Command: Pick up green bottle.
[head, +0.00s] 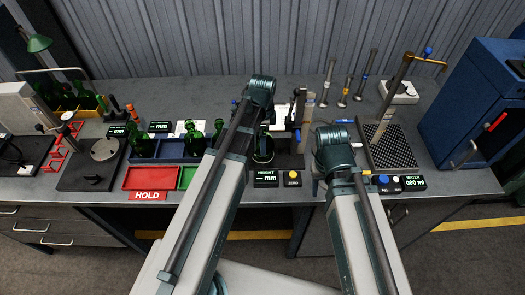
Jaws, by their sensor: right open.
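Several green bottles show in the head view. One green bottle (263,149) stands on the dark height gauge, partly hidden by my left arm. Another green bottle (143,144) stands at the left end of a blue tray (171,149), with a further green bottle (194,142) in its right part. More green bottles (68,95) are grouped in a yellow crate at the back left. My right gripper (320,184) is mostly hidden by its own arm, right of the height gauge, and is open and apart from the bottles. My left gripper is hidden behind its arm.
Red tray (140,178) marked HOLD and a green tray (187,177) lie at the front. A round-plate gauge (104,150) stands left. A black perforated mat (392,148) with a bent pipe and a blue cabinet (477,105) stand right. Several upright tools (345,92) stand at the back.

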